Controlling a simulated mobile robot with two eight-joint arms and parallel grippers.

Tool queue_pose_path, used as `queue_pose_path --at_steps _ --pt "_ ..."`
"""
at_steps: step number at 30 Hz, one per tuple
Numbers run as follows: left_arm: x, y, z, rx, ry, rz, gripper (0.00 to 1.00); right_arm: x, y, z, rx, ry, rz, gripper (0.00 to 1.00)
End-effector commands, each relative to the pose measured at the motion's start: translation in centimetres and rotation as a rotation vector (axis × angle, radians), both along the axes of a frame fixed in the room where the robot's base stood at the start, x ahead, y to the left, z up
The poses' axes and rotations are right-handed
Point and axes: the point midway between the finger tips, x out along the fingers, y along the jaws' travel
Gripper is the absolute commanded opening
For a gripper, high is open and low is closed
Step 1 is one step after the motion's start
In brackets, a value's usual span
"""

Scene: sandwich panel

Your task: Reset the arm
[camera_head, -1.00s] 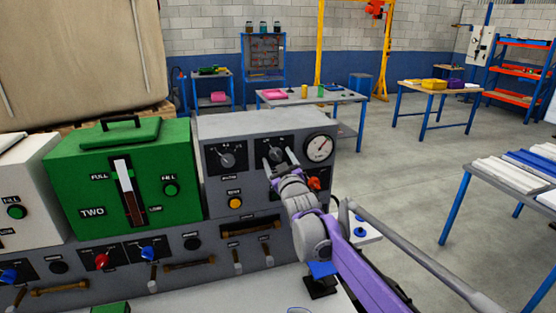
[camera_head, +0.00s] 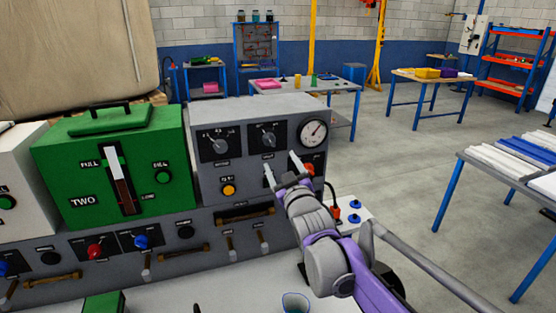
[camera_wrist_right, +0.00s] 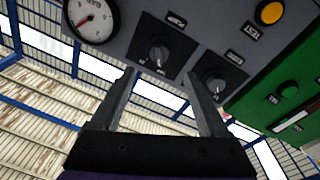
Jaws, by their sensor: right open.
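My right gripper (camera_head: 284,172) is open and empty in front of the grey control panel (camera_head: 208,176), just below its right dial knob (camera_head: 268,138). In the right wrist view its two fingers (camera_wrist_right: 165,105) are spread apart, with the right dial knob (camera_wrist_right: 158,56) beyond the gap and the left dial knob (camera_wrist_right: 215,86) near the right finger. Neither finger visibly grips a knob. My purple and grey right arm reaches in from the lower right. My left gripper is not in view.
A round gauge (camera_head: 314,132), a yellow button (camera_head: 229,190) and a red knob (camera_head: 308,168) are on the panel. The green unit (camera_head: 75,160) stands to the left. A blue-legged table (camera_head: 511,172) with panels stands at the right. Open floor (camera_head: 410,170) lies between.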

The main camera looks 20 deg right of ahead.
Motion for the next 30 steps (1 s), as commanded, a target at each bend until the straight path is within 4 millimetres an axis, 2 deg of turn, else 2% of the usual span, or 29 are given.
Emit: queue_pose_path --at_steps 14,17,20,23,27,30 --pt "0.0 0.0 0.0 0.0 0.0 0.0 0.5 -0.3 0.0 0.0 0.0 0.001 0.0 0.78" --pt "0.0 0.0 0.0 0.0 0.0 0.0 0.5 -1.1 0.0 -0.8 0.011 0.034 -0.004 0.78" --pt "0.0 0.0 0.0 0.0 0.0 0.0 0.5 -3.6 0.1 -3.4 0.052 0.144 -0.018 0.78" --pt "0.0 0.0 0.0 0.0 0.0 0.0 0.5 -8.2 0.2 -8.1 0.117 0.328 -0.044 0.78" --pt "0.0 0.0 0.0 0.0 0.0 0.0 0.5 -16.2 0.7 -15.5 0.21 0.602 -0.084 0.78" --pt "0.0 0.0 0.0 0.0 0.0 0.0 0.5 -21.9 1.2 -20.3 0.265 0.779 -0.111 0.78"
